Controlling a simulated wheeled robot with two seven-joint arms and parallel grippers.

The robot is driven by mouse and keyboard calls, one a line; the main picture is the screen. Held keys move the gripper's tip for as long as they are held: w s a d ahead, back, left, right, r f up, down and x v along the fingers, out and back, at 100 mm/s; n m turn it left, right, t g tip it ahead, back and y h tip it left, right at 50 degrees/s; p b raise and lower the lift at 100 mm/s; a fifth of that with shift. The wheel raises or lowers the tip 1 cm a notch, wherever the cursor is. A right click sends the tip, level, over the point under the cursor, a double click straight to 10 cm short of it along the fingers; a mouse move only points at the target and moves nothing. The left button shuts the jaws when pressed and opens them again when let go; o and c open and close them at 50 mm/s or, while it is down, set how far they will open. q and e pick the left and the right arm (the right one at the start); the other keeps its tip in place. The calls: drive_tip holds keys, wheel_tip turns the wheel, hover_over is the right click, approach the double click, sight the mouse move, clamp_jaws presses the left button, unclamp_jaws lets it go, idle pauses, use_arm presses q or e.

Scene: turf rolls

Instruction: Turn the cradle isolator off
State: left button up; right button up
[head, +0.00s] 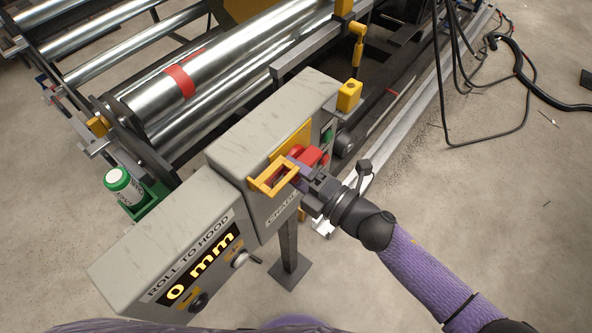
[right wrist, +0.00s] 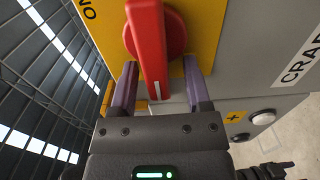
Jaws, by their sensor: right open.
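The cradle isolator is a red rotary handle (right wrist: 150,45) on a round red base, set on a yellow plate (right wrist: 205,35) on the side of a grey box (head: 235,150). In the right wrist view the handle's white-marked end points down the picture, and part of a label shows at upper left. My right gripper (right wrist: 157,85) is open, with a purple finger on each side of the handle's lower end; contact is unclear. In the head view this gripper (head: 292,170) is at the box's side and partly hides the isolator. My left gripper is not in view.
A yellow bracket (head: 274,178) sticks out beside the isolator. A red button (head: 312,154) and a green button (head: 327,135) are close by. A lower panel (head: 165,255) reads "ROLL TO HOOD 0 mm". Metal rollers lie behind. Black cables (head: 515,75) lie on open floor at right.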

drive_tip(key=shift+s, duration=0.1)
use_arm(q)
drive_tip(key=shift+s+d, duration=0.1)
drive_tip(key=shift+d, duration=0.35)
use_arm(e)
drive_tip(key=v, duration=0.9)
drive_tip(key=shift+s+d, duration=0.2)
drive_tip(key=shift+d, duration=0.15)
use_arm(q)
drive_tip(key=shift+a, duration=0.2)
use_arm(e)
drive_tip(key=shift+f, duration=0.1)
